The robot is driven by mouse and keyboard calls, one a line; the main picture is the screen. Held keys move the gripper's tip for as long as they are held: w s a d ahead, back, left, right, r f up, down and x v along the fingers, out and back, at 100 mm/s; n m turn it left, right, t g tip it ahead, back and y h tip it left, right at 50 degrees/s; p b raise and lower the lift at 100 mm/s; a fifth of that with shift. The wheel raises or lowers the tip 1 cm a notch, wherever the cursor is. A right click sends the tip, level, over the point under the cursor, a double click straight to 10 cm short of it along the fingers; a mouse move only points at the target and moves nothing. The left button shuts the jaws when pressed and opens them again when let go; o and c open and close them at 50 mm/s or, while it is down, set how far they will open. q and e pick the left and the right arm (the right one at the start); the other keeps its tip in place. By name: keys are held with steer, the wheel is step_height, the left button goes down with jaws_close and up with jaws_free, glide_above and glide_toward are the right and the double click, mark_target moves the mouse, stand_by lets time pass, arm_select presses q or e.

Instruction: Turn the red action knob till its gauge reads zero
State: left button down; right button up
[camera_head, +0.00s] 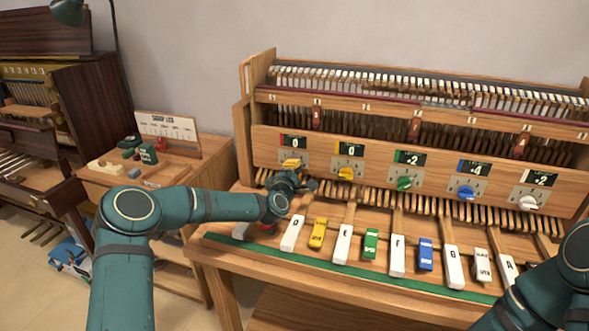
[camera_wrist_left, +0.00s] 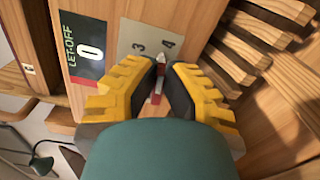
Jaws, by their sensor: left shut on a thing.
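The gauge (camera_head: 292,142) above this dial has a red edge and reads 0. In the left wrist view the gauge (camera_wrist_left: 88,50) is marked LET-OFF and shows 0. My right gripper is out of view.
To the right along the panel are the yellow knob (camera_head: 346,174), green knob (camera_head: 404,183), blue knob (camera_head: 466,193) and white knob (camera_head: 528,202). Below lie several lettered keys, such as the green key (camera_head: 371,243). A side table (camera_head: 190,172) stands left.

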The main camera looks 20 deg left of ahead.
arm_select(q)
steer(key=shift+m, duration=0.6)
steer(key=c, duration=1)
jaws_free()
steer(key=shift+f, duration=0.1)
steer(key=shift+c, duration=0.2)
steer(key=s, duration=1.2)
steer(key=shift+a, duration=0.2)
